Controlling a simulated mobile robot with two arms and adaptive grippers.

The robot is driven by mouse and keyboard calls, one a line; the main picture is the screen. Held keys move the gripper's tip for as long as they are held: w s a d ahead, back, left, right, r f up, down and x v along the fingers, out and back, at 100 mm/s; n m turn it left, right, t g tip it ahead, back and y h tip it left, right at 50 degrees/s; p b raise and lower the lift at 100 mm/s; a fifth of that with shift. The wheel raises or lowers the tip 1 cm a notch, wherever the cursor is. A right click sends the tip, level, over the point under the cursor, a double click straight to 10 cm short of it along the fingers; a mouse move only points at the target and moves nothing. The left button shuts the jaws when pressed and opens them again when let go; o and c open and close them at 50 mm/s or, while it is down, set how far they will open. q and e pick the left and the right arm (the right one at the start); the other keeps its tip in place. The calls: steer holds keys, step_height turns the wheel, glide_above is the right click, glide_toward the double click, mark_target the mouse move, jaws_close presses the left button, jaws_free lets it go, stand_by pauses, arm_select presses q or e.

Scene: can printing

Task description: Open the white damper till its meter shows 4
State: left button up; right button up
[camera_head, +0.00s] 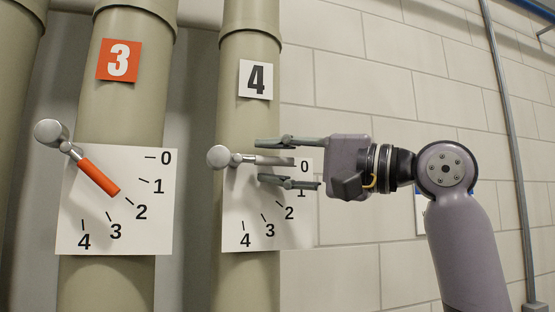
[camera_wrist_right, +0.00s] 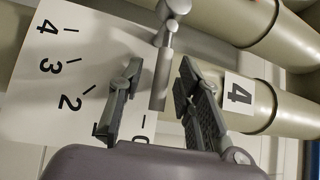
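The white damper's pale grey handle (camera_head: 262,160) sticks out level to the right from its round knob (camera_head: 218,157), pointing at about 0. Its white meter plate (camera_head: 240,215) is marked 0 to 4, and the 1 is partly covered by my lower finger. My right gripper (camera_head: 261,160) is open, with one finger above and one below the handle. In the right wrist view the handle (camera_wrist_right: 162,80) lies between the two open fingers (camera_wrist_right: 159,78), with gaps on both sides. My left gripper is in no view.
Left of it stands another pipe with an orange "3" sign (camera_head: 119,60) and an orange-handled damper (camera_head: 99,176) pointing near 2. A white "4" sign (camera_head: 256,80) is above the white damper. A thin grey conduit (camera_head: 510,140) runs down the brick wall at right.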

jaws_close()
stand_by(0.7)
